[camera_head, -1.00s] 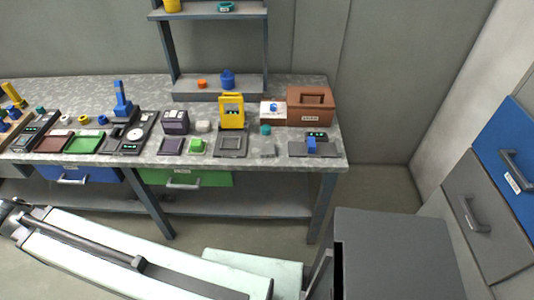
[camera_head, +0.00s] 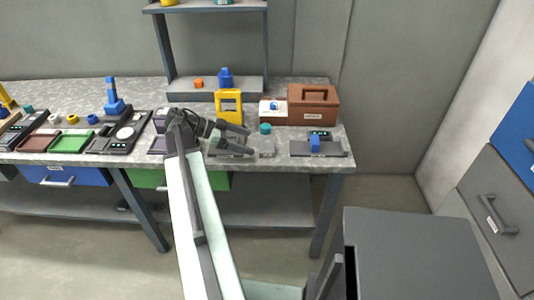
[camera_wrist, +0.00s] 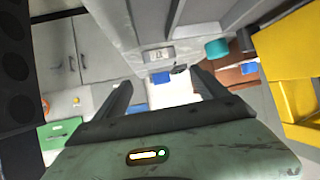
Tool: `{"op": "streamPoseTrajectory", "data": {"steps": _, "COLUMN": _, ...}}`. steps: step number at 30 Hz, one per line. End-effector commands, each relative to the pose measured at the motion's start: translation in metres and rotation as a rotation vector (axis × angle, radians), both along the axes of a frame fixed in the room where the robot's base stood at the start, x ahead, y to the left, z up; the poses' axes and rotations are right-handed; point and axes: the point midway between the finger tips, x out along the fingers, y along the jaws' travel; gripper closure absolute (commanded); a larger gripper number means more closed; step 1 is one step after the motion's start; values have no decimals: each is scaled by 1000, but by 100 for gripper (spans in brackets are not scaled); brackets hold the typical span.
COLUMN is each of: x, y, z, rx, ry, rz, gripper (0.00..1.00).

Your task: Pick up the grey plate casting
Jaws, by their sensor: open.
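The grey plate casting appears to be the small grey piece (camera_head: 267,149) on the bench top, in front of the teal cylinder (camera_head: 265,128) in the head view. My gripper (camera_head: 248,142) reaches over the bench from the left, with its fingers apart and nothing between them. In that view its fingertips are just left of the grey piece; the height between them is unclear. In the wrist view my gripper (camera_wrist: 160,88) shows two spread dark fingers, and the teal cylinder (camera_wrist: 217,49) is beyond them. I cannot identify the plate surely in the wrist view.
A yellow frame (camera_head: 229,93) stands behind my gripper. A brown box (camera_head: 312,105) and a white block (camera_head: 272,112) are at the back right. A dark fixture with a blue part (camera_head: 314,144) is to the right. A grey cabinet (camera_head: 415,240) stands in front.

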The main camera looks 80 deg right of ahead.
Motion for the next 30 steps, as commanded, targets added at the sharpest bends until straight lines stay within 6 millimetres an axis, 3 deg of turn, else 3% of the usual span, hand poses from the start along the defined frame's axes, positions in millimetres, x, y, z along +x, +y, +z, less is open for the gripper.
{"op": "streamPoseTrajectory", "data": {"steps": 6, "x": -19, "y": -6, "z": -14, "rx": 2, "ry": 0, "rz": 1, "gripper": 17}}
{"op": "streamPoseTrajectory", "data": {"steps": 11, "x": -23, "y": -8, "z": -15, "rx": 2, "ry": -1, "rz": 2, "gripper": 17}}
{"op": "streamPoseTrajectory", "data": {"steps": 21, "x": -62, "y": -22, "z": -41, "rx": 2, "ry": -1, "rz": 1, "gripper": 17}}
{"op": "streamPoseTrajectory", "data": {"steps": 26, "x": -63, "y": -23, "z": -39, "rx": 3, "ry": -1, "rz": 2, "gripper": 17}}
{"op": "streamPoseTrajectory", "data": {"steps": 27, "x": -63, "y": -23, "z": -39, "rx": 3, "ry": -1, "rz": 2, "gripper": 20}}
{"op": "streamPoseTrajectory", "data": {"steps": 30, "x": -63, "y": -22, "z": -39, "rx": 2, "ry": -1, "rz": 1, "gripper": 48}}
